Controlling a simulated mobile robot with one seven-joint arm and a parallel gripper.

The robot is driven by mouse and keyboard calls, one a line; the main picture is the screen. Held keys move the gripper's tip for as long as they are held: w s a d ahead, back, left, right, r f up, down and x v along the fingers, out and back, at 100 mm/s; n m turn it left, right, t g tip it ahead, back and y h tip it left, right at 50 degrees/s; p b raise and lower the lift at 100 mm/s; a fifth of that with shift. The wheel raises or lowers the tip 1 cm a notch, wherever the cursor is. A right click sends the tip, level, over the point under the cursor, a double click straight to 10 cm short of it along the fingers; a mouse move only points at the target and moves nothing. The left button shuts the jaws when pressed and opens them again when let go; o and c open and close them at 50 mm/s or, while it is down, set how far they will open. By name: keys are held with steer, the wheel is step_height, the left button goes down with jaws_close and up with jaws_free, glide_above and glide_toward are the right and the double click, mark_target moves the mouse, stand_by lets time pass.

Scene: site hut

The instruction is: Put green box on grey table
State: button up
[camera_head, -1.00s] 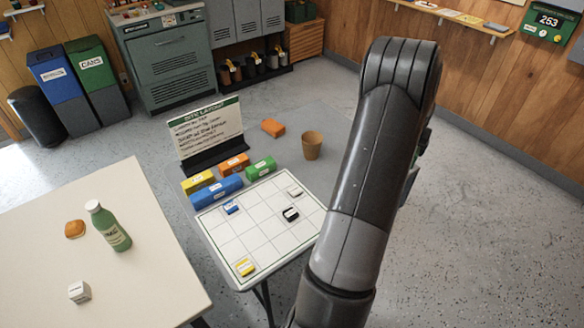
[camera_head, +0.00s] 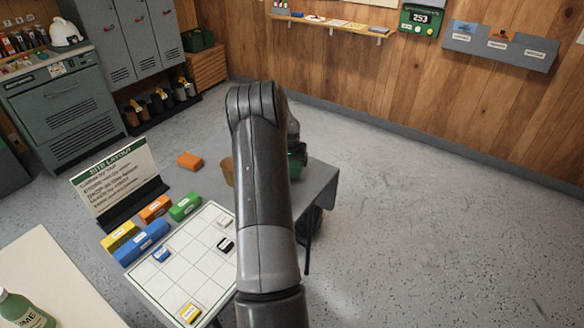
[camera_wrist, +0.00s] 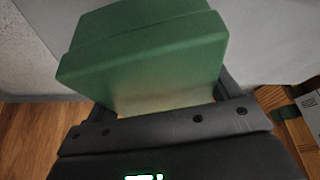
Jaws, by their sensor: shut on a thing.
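The green box (camera_wrist: 140,55) fills the upper middle of the wrist view, between the two fingers of my gripper (camera_wrist: 165,98), which is shut on it. In the head view a dark green part of the box (camera_head: 297,160) shows just right of my arm, over the far right part of the grey table (camera_head: 320,187). My arm hides the gripper and most of the box there. I cannot tell whether the box touches the table.
On the grey table are a white grid board (camera_head: 180,262), a sign (camera_head: 115,180), a brown cup (camera_head: 227,170), an orange block (camera_head: 190,160), a small green block (camera_head: 185,207) and several other blocks. A cream table (camera_head: 60,290) stands front left. Floor at right is clear.

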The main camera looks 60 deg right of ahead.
steer(key=shift+f, duration=1.7)
steer(key=shift+f, duration=0.15)
steer(key=o, duration=1.1)
